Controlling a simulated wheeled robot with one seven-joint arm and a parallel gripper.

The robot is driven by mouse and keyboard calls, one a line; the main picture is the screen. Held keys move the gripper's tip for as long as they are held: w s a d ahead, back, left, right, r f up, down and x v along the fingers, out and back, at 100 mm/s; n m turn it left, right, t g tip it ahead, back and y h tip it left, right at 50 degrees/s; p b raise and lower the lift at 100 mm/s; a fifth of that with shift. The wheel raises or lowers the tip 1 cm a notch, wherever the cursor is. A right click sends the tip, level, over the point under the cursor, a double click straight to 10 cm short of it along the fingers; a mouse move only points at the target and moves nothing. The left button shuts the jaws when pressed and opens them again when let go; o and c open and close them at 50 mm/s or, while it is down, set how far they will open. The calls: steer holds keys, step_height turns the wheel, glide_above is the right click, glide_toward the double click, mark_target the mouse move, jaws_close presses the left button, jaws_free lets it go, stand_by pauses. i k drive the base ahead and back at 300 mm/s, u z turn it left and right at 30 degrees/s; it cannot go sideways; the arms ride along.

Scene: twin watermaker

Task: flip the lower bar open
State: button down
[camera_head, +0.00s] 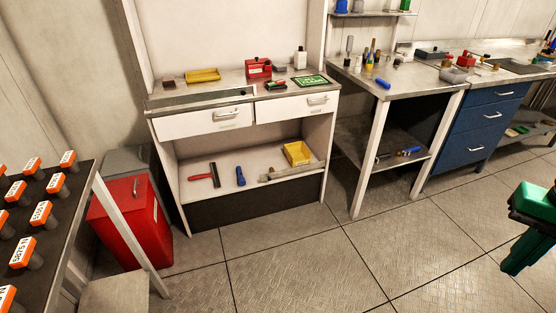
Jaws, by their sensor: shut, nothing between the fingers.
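I cannot make out a hinged lower bar in this view. A long grey bar-like piece (292,172) lies along the front of the lower shelf of the white workbench, but I cannot tell what it is. A green and black part, which looks like my arm, shows at the right edge, cut off by the frame. It stands out over the floor, apart from the benches. My gripper's fingertips cannot be made out.
The white workbench (187,125) has two closed drawers. A red bin (130,222) stands left of it. A dark table (62,215) with orange-labelled items is at the near left. A metal table (425,76) and blue drawer cabinet (470,140) stand right. The middle floor is clear.

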mark_target(269, 176)
steer(key=u, duration=0.05)
steer(key=i, duration=1.9)
steer(key=u, duration=0.7)
